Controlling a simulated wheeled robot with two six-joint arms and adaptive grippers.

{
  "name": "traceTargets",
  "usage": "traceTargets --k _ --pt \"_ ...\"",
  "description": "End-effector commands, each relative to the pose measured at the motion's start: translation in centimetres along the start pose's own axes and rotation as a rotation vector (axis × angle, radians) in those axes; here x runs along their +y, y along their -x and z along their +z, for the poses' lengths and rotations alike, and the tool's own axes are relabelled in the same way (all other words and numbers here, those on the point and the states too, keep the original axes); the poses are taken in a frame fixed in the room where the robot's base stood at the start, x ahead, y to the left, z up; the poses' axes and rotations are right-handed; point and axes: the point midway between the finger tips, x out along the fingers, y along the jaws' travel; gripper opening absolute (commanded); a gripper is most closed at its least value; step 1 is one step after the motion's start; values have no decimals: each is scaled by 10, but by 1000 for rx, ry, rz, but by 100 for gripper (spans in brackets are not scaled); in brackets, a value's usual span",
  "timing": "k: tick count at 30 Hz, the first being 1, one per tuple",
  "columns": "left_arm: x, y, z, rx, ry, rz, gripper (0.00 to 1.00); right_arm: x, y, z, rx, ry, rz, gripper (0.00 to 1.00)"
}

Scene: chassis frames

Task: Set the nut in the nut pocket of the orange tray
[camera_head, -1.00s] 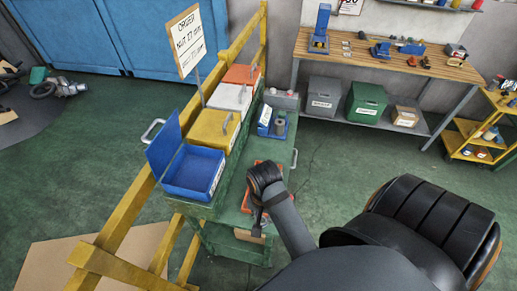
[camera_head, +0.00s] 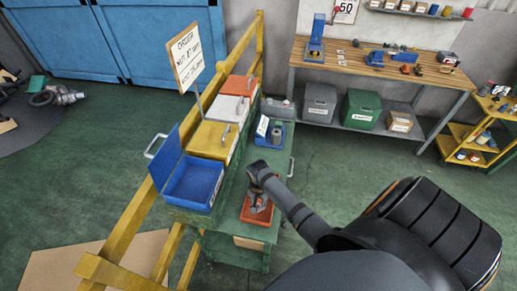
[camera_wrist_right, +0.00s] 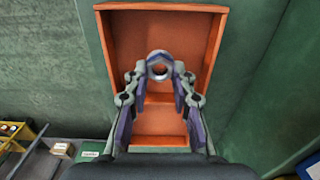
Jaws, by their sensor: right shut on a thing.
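The orange tray (camera_head: 246,214) lies on the green cart, partly covered by my right arm in the head view. In the right wrist view the tray (camera_wrist_right: 220,45) is seen from above, with a divider between a larger far compartment and a smaller near one. My right gripper (camera_wrist_right: 160,72) is shut on the nut (camera_wrist_right: 160,69), a grey ring with a round hole. The nut appears over the far compartment, near the divider; its height above the tray floor is hard to tell. In the head view my right gripper (camera_head: 258,200) is over the tray. My left gripper is out of view.
An open blue bin (camera_head: 195,184) and yellow (camera_head: 212,138), white and orange-red lidded boxes line the cart's left side. A blue tray (camera_head: 269,132) with a grey cylinder stands behind the orange tray. A sign (camera_head: 184,48) rises above the boxes.

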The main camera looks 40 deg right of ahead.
Motion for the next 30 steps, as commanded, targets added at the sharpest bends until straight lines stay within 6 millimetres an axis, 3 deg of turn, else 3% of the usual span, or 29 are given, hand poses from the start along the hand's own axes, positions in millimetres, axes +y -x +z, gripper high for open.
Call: traceTargets --k 4,13,14,18,30 --pt "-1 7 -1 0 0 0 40 0 -12 0 1 0 1 0" --pt "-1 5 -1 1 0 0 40 0 -16 0 1 1 0 0" --pt "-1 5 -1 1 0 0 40 0 -16 0 1 1 1 26" --pt "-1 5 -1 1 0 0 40 0 -15 0 1 1 0 45" --pt "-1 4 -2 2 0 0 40 0 -9 -1 3 1 -2 47"
